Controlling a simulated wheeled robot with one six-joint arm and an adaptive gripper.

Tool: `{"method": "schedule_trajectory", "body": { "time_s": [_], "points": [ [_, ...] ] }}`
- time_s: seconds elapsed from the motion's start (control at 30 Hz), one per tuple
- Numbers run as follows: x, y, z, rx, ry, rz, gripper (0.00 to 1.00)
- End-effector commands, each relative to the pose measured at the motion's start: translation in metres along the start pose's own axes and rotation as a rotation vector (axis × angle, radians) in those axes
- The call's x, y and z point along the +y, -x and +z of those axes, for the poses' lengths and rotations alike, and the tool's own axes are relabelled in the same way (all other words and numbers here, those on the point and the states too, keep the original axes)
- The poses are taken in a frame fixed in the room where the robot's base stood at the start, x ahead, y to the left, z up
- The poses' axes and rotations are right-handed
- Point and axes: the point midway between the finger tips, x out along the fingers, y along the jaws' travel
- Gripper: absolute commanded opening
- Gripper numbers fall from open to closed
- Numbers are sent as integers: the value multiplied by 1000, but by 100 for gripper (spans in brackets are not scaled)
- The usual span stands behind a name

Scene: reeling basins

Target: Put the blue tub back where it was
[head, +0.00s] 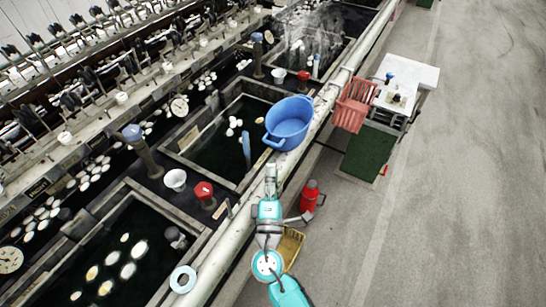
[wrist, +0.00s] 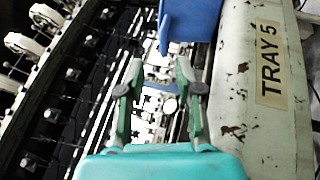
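The blue tub (head: 288,120) is an open, round tub with a handle on its near left side. In the head view it sits at the right edge of the middle basin, against the long pale rail. Part of it shows as a blue wall at the top of the wrist view (wrist: 188,20). My gripper (head: 270,168) is just below the tub in the head view. In the wrist view my gripper (wrist: 158,66) has its two fingers apart with nothing between them. The tub is beyond the fingertips, and I see no contact.
The pale rail (wrist: 262,90) with a "TRAY 5" label runs along the right of the wrist view. A red crate (head: 354,104) and a white table (head: 408,76) stand right of it. A red extinguisher-like object (head: 309,196) is near my arm. The floor at right is clear.

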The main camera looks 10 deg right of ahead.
Motion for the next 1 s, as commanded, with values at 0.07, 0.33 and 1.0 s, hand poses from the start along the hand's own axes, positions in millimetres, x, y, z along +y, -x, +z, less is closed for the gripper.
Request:
{"method": "schedule_trajectory", "body": {
  "time_s": [0.07, 0.33, 1.0],
  "points": [
    [0, 15, -1, 3, 1, -1, 36],
    [0, 38, 0, 1, 0, 0, 36],
    [-79, 122, 67, 73, -225, -302, 36]
  ]
}}
